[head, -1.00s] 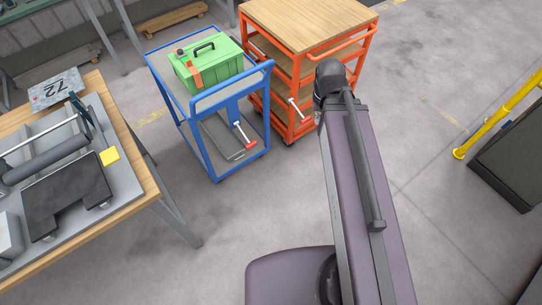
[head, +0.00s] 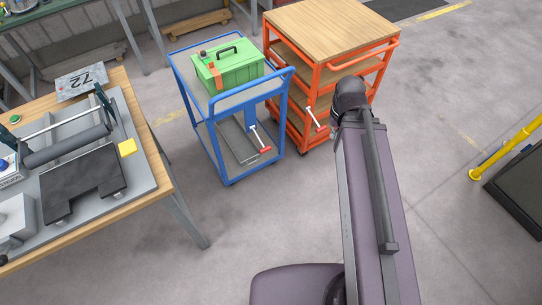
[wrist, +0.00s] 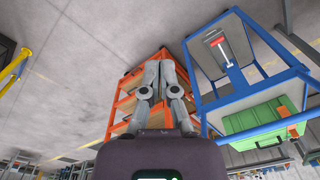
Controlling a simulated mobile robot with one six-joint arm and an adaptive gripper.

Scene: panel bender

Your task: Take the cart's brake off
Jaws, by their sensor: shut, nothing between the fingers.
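The blue cart (head: 250,96) stands at the centre of the head view with a brake lever (head: 258,139), a pale rod with a red grip, low on its near end. The orange cart (head: 330,28) stands close to its right and has a similar red-gripped lever (head: 315,120). Which cart is meant cannot be told. In the wrist view, my gripper (wrist: 163,66) is shut and empty, with the orange cart (wrist: 124,103) behind it. The blue cart (wrist: 245,97) and its red lever grip (wrist: 214,37) are to the right, apart from the fingers. The head view hides the gripper.
A green toolbox (head: 228,70) sits on the blue cart. A workbench (head: 157,196) with a machine is at the left. A yellow rail (head: 507,149) and dark platform (head: 520,185) are at the right. The floor between the bench and my arm is clear.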

